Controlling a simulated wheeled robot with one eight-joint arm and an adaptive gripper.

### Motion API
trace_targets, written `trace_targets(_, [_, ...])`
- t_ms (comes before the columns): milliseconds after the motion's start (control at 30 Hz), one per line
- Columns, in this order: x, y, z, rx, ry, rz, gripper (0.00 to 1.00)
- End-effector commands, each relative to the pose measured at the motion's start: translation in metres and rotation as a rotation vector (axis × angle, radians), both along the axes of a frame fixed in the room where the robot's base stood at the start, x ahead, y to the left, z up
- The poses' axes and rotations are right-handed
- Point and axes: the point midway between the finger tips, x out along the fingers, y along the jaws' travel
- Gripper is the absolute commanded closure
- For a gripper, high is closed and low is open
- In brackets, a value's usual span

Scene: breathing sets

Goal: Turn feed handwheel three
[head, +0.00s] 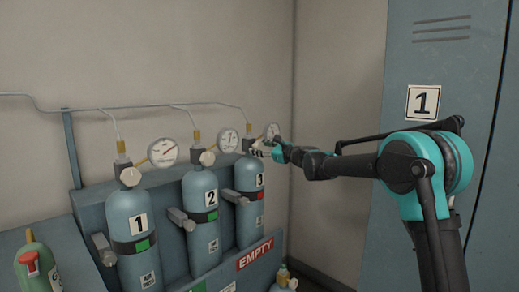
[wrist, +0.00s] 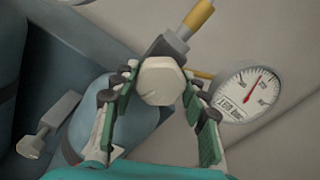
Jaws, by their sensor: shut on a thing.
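Handwheel three (wrist: 161,80) is a pale, faceted knob at the top of cylinder three (head: 246,207), in the middle of the wrist view. My gripper (head: 262,149) reaches in from the right in the head view. Its two fingers lie on either side of the knob in the wrist view and are shut on it. In the head view the gripper largely hides the knob. Cylinder three carries a black 3 and a red tag. Its round gauge (wrist: 248,92) stands close to the right finger, its red needle pointing up and slightly right.
Cylinder one (head: 135,263) and cylinder two (head: 203,239), with green tags, stand to the left with their own knobs and gauges. A thin pipe runs above them. A red EMPTY sign (head: 255,254) is below cylinder three. A blue-grey locker (head: 405,50) stands at the right.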

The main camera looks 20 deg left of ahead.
Motion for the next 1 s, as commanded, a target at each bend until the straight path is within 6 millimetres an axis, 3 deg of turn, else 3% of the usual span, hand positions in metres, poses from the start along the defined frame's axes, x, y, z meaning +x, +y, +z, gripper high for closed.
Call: trace_targets(1000, [-0.0018,0.0003,-0.0014,0.366,0.891,0.001,0.85])
